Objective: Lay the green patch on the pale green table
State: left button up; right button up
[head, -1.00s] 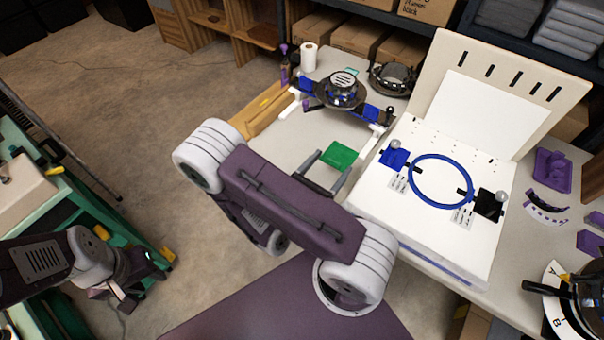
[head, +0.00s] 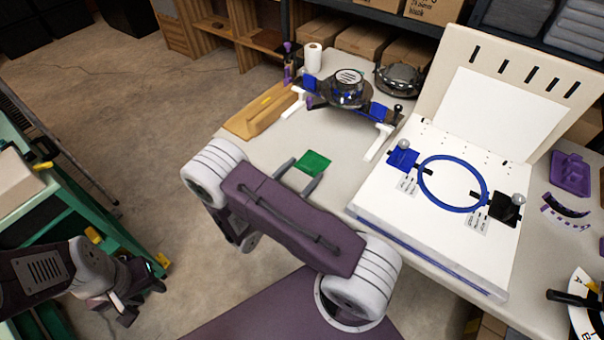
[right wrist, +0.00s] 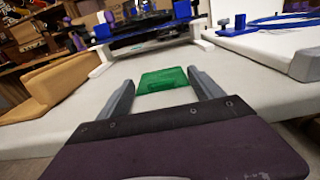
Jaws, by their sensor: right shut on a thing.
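The green patch (head: 314,162) is a flat green rectangle over the pale table (head: 262,150), near its front edge. In the right wrist view the patch (right wrist: 163,79) lies flat between my two finger tips, over the tabletop (right wrist: 70,132). My right gripper (head: 306,168) is shut on the patch, with a finger at each side of it; its fingers also show in the right wrist view (right wrist: 160,76). I cannot tell whether the patch touches the table. My left gripper (head: 128,298) is low at the left beside a green cart, its jaws unclear.
Right of the patch stands a white box with a blue ring (head: 452,184). Behind is a white-legged stand with a dark round device (head: 347,88). A tan wooden block (head: 265,112) lies at the left edge. Bare tabletop surrounds the patch.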

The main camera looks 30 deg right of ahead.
jog(key=shift+f, duration=0.1)
jog(key=o, duration=1.3)
